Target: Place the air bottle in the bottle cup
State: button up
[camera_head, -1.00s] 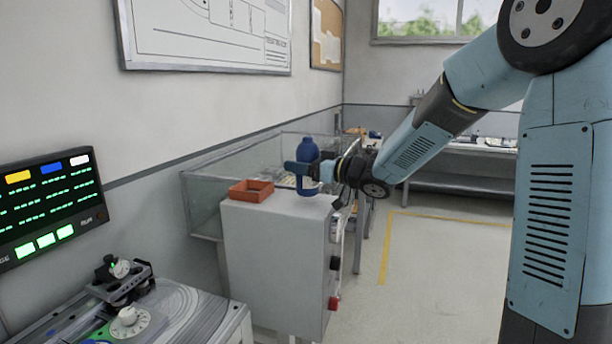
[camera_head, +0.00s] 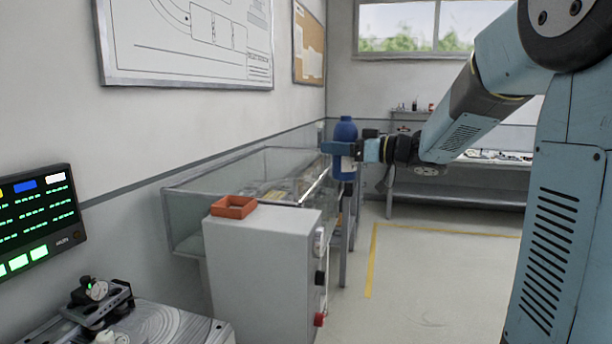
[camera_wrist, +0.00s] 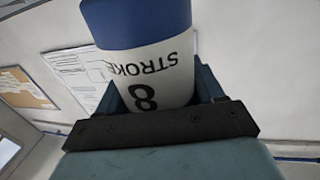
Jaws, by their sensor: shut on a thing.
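The air bottle (camera_head: 345,131) is blue with a white label band and is upright in the head view. My gripper (camera_head: 345,149) is shut around its middle and holds it up in the air, to the right of the grey cabinet. In the wrist view the bottle (camera_wrist: 148,65) shows its label with "STROKE" and "8" between my gripper's fingers (camera_wrist: 150,92). A small open orange-red tray (camera_head: 233,211) sits on top of the grey cabinet; I cannot tell whether it is the bottle cup. No other cup can be made out.
The grey cabinet (camera_head: 255,260) has knobs on its right side. A glass-walled case (camera_head: 190,210) stands behind it. A machine with a dial (camera_head: 130,325) is at lower left, below a lit panel (camera_head: 35,225). Open floor (camera_head: 420,270) lies to the right. A bench (camera_head: 460,190) stands at the back.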

jog(key=w+d+f+m+t+h, duration=0.3)
jog(key=w+f, duration=0.3)
jog(key=f, duration=0.5)
jog(key=w+d+f+m+t+h, duration=0.25)
jog(key=w+f, duration=0.35)
jog(key=f, duration=0.6)
jog(key=s+d+f+m+t+h, duration=0.1)
jog(key=f+h, duration=0.4)
jog(key=f, duration=0.7)
jog(key=s+d+f+m+t+h, duration=0.2)
jog(key=f+m+h, duration=0.3)
jog(key=f, duration=0.8)
jog(key=shift+s+d+f, duration=0.15)
jog(key=shift+s+d, duration=0.15)
jog(key=shift+d, duration=0.05)
